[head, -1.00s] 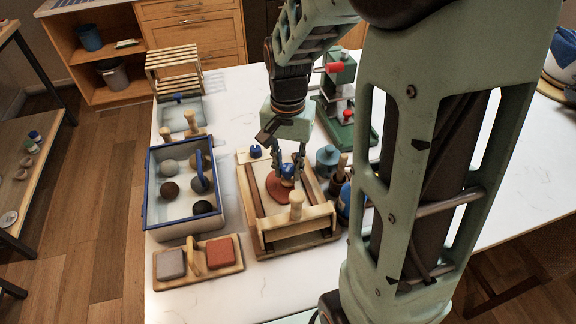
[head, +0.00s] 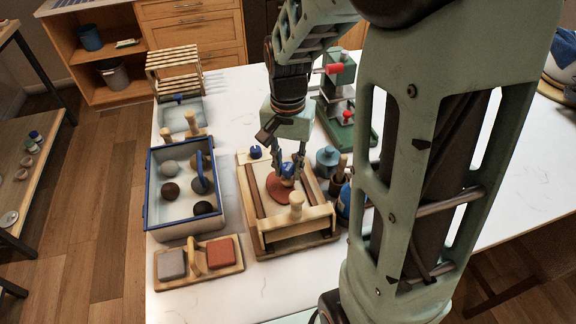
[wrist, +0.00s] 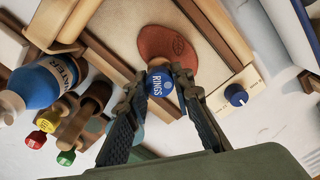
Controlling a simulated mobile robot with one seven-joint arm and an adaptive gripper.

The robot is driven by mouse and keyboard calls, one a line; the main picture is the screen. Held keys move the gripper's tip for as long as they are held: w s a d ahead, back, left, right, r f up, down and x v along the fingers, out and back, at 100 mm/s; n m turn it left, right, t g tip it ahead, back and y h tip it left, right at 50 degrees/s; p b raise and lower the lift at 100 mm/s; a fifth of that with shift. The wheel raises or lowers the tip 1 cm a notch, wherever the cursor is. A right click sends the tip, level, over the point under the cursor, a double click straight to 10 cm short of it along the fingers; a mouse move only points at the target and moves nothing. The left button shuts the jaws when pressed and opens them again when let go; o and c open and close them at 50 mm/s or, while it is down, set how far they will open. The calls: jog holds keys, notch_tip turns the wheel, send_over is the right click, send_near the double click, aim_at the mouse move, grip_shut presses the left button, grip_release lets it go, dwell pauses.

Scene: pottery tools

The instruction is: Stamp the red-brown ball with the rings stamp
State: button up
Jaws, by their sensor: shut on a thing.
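The red-brown clay (head: 277,189) lies on the wooden press board (head: 252,222) as a flat round disc, not as a ball. My gripper (head: 288,172) is shut on the rings stamp, whose blue body (wrist: 160,83) carries the word RINGS. The stamp is over the disc's near edge in the wrist view. Its lower face is hidden, so I cannot tell whether it touches the clay.
A blue-rimmed tray (head: 151,212) with several clay balls stands left of the board. A wooden holder with grey and red pads (head: 221,252) is in front of it. A blue bottle (wrist: 38,82) and colour-tipped tools (wrist: 48,121) stand close beside the board. A green press (head: 341,100) is behind.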

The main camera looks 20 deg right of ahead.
jog(key=shift+r+p, duration=1.75)
jog(key=shift+r, duration=0.8)
